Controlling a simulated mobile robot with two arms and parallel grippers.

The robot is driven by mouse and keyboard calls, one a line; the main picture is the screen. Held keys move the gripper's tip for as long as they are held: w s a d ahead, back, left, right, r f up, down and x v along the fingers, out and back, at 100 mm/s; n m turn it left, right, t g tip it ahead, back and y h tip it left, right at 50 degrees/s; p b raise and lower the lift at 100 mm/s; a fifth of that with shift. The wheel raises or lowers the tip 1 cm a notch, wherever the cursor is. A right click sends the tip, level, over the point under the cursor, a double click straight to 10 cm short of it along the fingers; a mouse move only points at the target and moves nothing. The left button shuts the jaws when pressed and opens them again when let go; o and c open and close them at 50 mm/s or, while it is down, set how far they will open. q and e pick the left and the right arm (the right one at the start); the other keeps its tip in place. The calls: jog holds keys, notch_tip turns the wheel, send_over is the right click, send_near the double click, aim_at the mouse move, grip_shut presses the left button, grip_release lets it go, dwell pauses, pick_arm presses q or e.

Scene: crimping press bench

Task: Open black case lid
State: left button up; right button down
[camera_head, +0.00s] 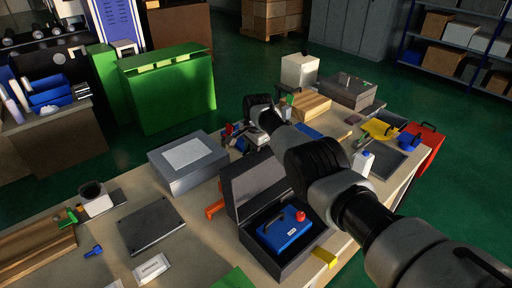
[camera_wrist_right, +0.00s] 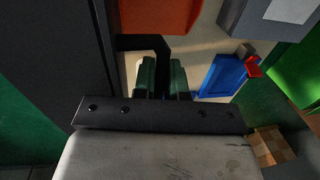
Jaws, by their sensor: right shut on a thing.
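The black case (camera_head: 259,259) sits near the front edge of the bench, and its lid (camera_head: 250,187) stands raised, roughly upright, at the back. Inside lies a blue device (camera_head: 284,232) with a red knob (camera_head: 300,216). My right arm crosses over the bench from the lower right and ends behind the lid. In the right wrist view my right gripper (camera_wrist_right: 164,78) is shut on a black handle-like part (camera_wrist_right: 156,44) beside the dark lid panel (camera_wrist_right: 55,45). The exact contact is partly hidden. My left gripper is not in view.
A grey box (camera_head: 188,160) with a pale top stands behind and left of the case. A dark flat plate (camera_head: 150,226) and a white label block (camera_head: 152,268) lie to the left. A wooden block (camera_head: 310,106) and a yellow tool (camera_head: 380,129) are farther back.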

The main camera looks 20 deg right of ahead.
jog(key=shift+f, duration=0.3)
jog(key=c, duration=1.5)
grip_release()
jog(key=shift+s, duration=0.1)
jog(key=shift+o, duration=0.7)
jog(key=shift+r, duration=0.15)
notch_tip(320, 180, up, 4)
jog(key=p, duration=0.4)
jog(key=shift+s, duration=0.1)
notch_tip(320, 180, up, 7)
jog(key=s, duration=0.1)
jog(key=shift+d+b, duration=0.2)
jog(key=shift+b, duration=0.1)
jog(key=shift+f, duration=0.2)
